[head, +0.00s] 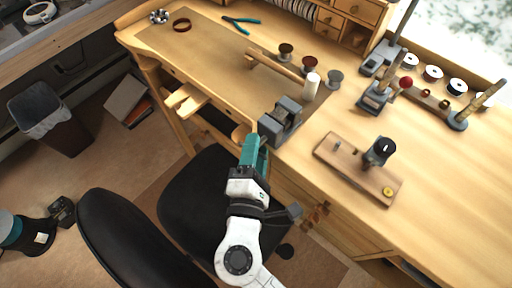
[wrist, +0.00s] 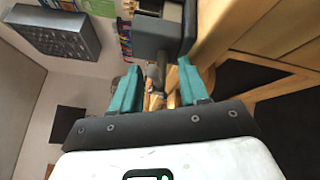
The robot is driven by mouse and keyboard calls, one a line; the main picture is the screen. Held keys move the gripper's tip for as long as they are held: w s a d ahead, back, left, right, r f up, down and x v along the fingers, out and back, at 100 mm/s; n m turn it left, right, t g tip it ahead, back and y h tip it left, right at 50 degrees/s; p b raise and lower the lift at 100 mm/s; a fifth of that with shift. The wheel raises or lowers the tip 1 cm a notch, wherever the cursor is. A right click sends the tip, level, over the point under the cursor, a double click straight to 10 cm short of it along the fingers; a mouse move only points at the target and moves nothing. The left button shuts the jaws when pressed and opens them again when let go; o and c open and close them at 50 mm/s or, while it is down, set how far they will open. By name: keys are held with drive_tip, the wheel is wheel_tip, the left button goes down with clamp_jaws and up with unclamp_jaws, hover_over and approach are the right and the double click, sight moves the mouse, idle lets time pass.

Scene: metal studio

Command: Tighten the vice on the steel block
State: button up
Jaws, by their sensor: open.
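The dark grey vice (head: 281,122) sits at the front edge of the wooden workbench. In the wrist view the vice body (wrist: 160,38) is straight ahead, with its screw end and handle (wrist: 153,78) pointing toward me. My gripper (head: 254,131) is in front of the vice at the bench edge. Its teal fingers also show in the wrist view (wrist: 158,68), spread open on either side of the screw end. I cannot tell whether they touch it. The steel block is not clearly distinguishable from the grey jaws.
A wooden mallet (head: 275,66) and a white cylinder (head: 311,85) lie behind the vice. A wooden board with a dark tool (head: 380,152) is to its right. A black chair (head: 195,205) stands below the bench. The bench front right (head: 440,205) is clear.

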clamp_jaws()
drive_tip(key=shift+f, duration=0.1)
idle(0.4)
drive_tip(key=shift+f+b, duration=0.2)
drive_tip(key=shift+b, duration=0.4)
